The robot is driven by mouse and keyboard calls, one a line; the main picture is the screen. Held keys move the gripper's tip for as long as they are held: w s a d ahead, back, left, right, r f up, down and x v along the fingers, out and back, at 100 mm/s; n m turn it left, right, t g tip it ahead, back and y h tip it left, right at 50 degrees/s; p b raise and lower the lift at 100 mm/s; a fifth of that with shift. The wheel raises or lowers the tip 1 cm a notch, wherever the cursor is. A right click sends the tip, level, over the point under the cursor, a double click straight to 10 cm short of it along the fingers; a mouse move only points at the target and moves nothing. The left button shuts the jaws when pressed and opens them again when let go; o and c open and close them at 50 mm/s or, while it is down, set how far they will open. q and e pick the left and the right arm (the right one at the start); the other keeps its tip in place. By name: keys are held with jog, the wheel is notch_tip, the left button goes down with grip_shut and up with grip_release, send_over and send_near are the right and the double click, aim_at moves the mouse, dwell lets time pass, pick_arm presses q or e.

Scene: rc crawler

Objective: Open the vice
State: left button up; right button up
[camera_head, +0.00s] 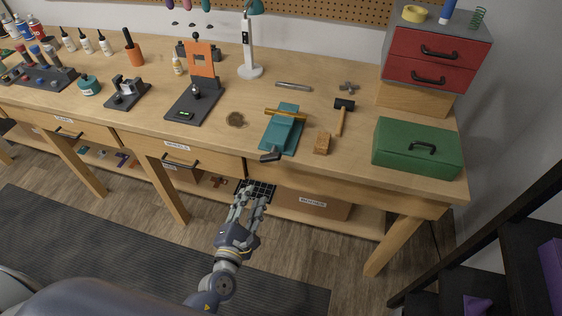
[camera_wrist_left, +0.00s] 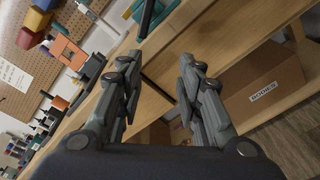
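The teal vice (camera_head: 280,137) is mounted near the front edge of the workbench, with an orange-brown bar (camera_head: 286,113) across its top. Its dark handle (camera_head: 270,156) sticks out over the front edge. How far the jaws are apart is hard to tell. My left gripper (camera_head: 252,190) is in front of the bench and below the handle, apart from it. In the left wrist view its two fingers (camera_wrist_left: 158,72) are spread with nothing between them. A dark bar, apparently the handle (camera_wrist_left: 148,18), shows beyond the fingertips with some teal beside it. My right gripper is out of view.
Drawers and a lower shelf with a cardboard box (camera_head: 312,203) are under the benchtop.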

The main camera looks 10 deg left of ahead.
aim_at(269, 161)
pick_arm(q)
jog(key=w+r+m, duration=0.1)
jog(key=w, duration=0.2)
jog(key=w+d+r+m+p, duration=0.1)
jog(key=w, duration=0.3)
jog(key=w+d+r+t+p, duration=0.1)
jog(key=w, duration=0.3)
jog(key=shift+w+r+m+h, duration=0.2)
jog(key=shift+r+m+h, duration=0.2)
grip_shut()
